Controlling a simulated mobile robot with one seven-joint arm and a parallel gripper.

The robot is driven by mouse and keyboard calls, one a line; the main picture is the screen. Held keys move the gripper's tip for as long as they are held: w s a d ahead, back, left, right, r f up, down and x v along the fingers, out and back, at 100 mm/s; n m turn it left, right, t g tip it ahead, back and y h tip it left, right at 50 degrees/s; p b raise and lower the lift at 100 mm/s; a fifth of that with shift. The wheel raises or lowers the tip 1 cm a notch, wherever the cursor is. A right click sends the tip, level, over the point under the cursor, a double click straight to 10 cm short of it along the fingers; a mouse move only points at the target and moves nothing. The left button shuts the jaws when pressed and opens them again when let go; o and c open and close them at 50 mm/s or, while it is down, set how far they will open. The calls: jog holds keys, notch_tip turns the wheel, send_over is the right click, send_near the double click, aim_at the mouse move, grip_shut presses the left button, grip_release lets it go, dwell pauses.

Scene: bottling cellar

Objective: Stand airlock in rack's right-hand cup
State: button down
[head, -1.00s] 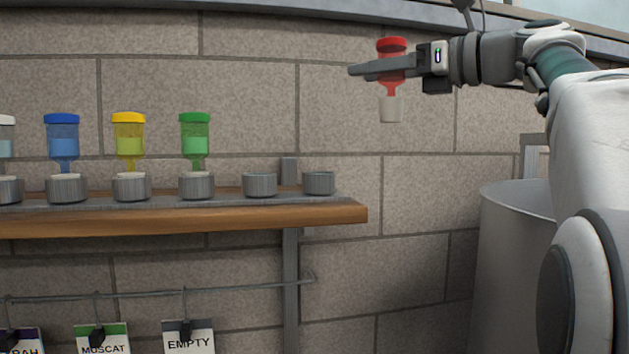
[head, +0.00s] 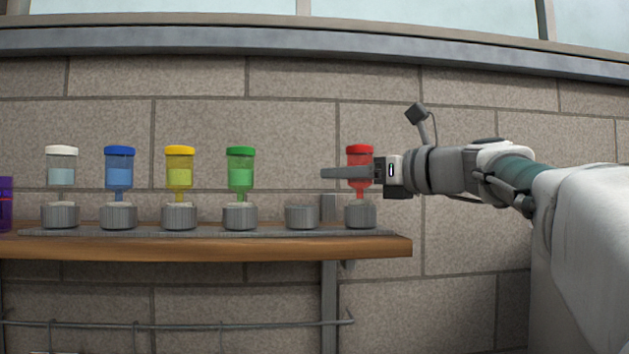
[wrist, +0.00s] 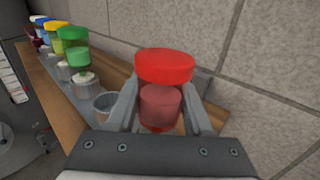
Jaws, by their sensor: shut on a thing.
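The red-capped airlock (head: 359,152) is upright at the right end of the shelf, and its lower end is at the right-hand cup (head: 360,215). My gripper (head: 345,173) is shut on the airlock's body, and both fingers flank it in the wrist view (wrist: 164,104). The airlock's stopper is not visible above the cup rim in the head view, so it appears to be inside the cup. Whether it rests on the cup's bottom is hidden. The grey rack (head: 210,232) lies along the wooden shelf.
An empty cup (head: 302,217) is just left of the right-hand cup. Green (head: 240,170), yellow (head: 179,170), blue (head: 119,170) and white-capped (head: 62,168) airlocks stand in the cups further left. The stone wall is close behind the shelf (head: 215,248).

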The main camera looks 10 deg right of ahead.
jog(key=shift+f, duration=0.2)
jog(key=shift+c, duration=1.5)
grip_release()
jog(key=shift+r, duration=0.15)
jog(key=b+v, duration=0.1)
jog(key=v, duration=1.1)
